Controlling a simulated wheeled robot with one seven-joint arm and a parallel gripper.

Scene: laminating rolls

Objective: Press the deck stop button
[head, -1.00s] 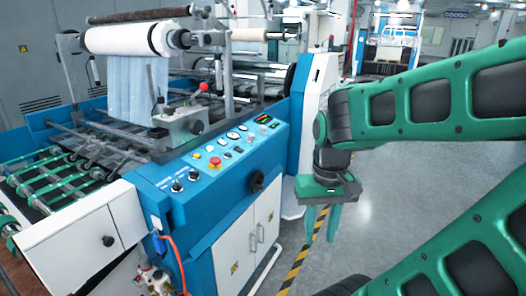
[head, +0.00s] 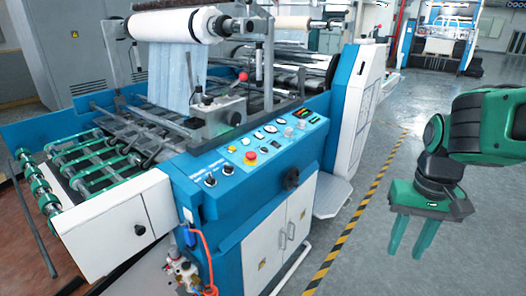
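A blue control panel (head: 222,174) slopes along the front of the laminating machine. The panel's labels are too small to read, so I cannot tell which control is named deck stop. My gripper (head: 407,253) hangs at the right, over the grey floor, pointing down. Its two green fingers are apart with nothing between them. It is well to the right of the panel and touches nothing.
A black handwheel (head: 291,180) sticks out of the machine's front, above white cabinet doors (head: 290,229). A white side cover (head: 355,110) stands at the panel's right end. A red-knobbed lever (head: 243,76) rises behind the panel. Floor around the yellow-black stripe (head: 352,225) is clear.

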